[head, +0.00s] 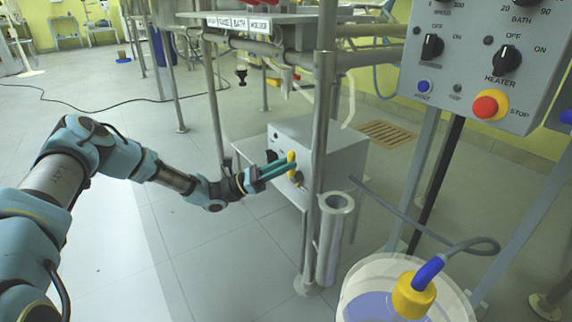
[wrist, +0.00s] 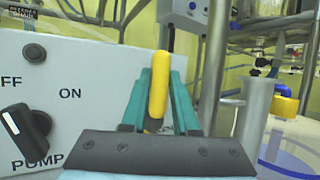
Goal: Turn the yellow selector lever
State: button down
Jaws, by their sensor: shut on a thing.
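The yellow selector lever (head: 291,160) stands upright at the front of a grey box (head: 345,150) in the head view. In the wrist view the yellow lever (wrist: 158,85) rises between the two teal fingers, tilted slightly to the right. My gripper (head: 280,169) reaches the lever from the left in the head view. In the wrist view my gripper (wrist: 160,95) has its fingers on either side of the lever, shut on it.
A black pump knob (wrist: 25,130) sits left of the lever on the panel. A steel post (head: 322,130) stands close to the right of my gripper. A bucket (head: 375,270) and a control panel with a red stop button (head: 486,107) are at the right.

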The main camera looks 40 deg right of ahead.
jog(key=shift+f, duration=0.1)
jog(key=c, duration=0.7)
grip_release()
jog(key=p+v, duration=0.2)
jog(key=v, duration=0.9)
